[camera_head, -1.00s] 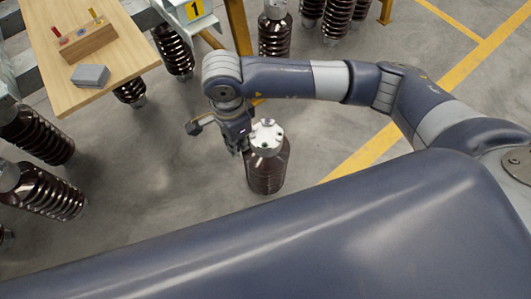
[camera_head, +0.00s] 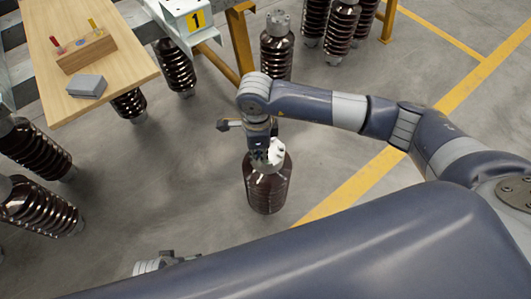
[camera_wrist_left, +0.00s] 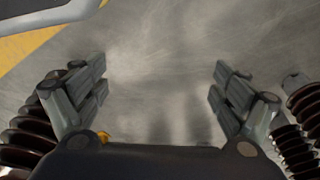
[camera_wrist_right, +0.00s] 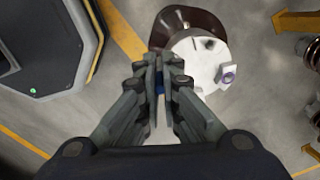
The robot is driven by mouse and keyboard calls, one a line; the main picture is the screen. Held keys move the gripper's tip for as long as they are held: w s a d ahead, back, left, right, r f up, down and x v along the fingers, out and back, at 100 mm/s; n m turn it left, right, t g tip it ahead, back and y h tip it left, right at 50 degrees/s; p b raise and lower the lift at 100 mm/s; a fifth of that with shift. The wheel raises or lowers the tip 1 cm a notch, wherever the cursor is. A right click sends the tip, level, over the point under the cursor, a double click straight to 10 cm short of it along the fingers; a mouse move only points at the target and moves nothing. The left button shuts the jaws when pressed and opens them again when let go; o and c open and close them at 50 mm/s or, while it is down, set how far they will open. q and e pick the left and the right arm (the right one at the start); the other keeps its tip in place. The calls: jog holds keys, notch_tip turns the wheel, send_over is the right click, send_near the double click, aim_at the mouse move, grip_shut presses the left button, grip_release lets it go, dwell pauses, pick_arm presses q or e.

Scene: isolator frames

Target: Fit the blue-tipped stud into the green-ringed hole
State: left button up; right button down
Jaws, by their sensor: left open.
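My right gripper (camera_head: 258,158) is at the left side of the white cap (camera_head: 275,155) on a brown insulator (camera_head: 267,188). In the right wrist view, its fingers (camera_wrist_right: 160,75) are close together with a blue bit, seemingly the blue-tipped stud (camera_wrist_right: 160,86), between them; most of it is hidden. The white cap (camera_wrist_right: 195,65) lies just right of the fingertips there. I cannot make out a green ring. My left gripper (camera_wrist_left: 158,90) is open and empty above the floor.
A wooden table (camera_head: 125,62) at upper left holds a wooden block (camera_head: 88,53) with a red stud (camera_head: 56,43) and a yellow stud (camera_head: 94,25), and a grey box (camera_head: 87,86). Several ribbed insulators stand around. Floor around the capped insulator is clear.

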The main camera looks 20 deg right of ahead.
jog(key=f, duration=0.1)
jog(key=d+f, duration=0.2)
jog(key=shift+w+d+f+b, duration=0.15)
jog(key=shift+w+f+b, duration=0.1)
jog(key=shift+w+b, duration=0.05)
jog(key=shift+w+f, duration=0.3)
jog(key=shift+r, duration=0.1)
jog(key=shift+f, duration=0.2)
jog(key=c, duration=1.8)
grip_release()
pick_arm(q)
jog(key=r, duration=0.1)
jog(key=w+r, duration=0.1)
jog(key=r, duration=0.1)
jog(key=shift+r, duration=0.25)
pick_arm(e)
jog(key=shift+r, duration=0.1)
